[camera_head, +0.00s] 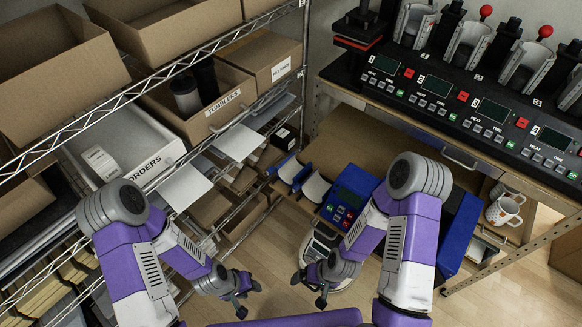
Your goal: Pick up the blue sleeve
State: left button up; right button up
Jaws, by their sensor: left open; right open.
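Several blue parts are in view, and I cannot tell for certain which is the blue sleeve. Small blue curved pieces with pale inner faces (314,187) lie in the middle, beside a blue control box (350,200) with a keypad. A larger blue panel (461,232) shows to the right, partly behind my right arm. My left gripper (248,297) is open and empty over the floor, low in the middle. My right gripper (308,290) is open and empty, below the blue box and near a round scale (318,249). Neither gripper touches a blue part.
A wire shelf (150,82) with cardboard boxes, a tumblers bin (224,108) and an orders bin (140,160) fills the left. A bench with several mug presses (468,46) stands at the upper right. Mugs (503,211) sit below it.

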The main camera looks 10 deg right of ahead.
aim_at(290, 172)
jog(key=k, duration=0.5)
jog(key=u, duration=0.6)
jog(key=i, duration=1)
jog(key=u, duration=0.15)
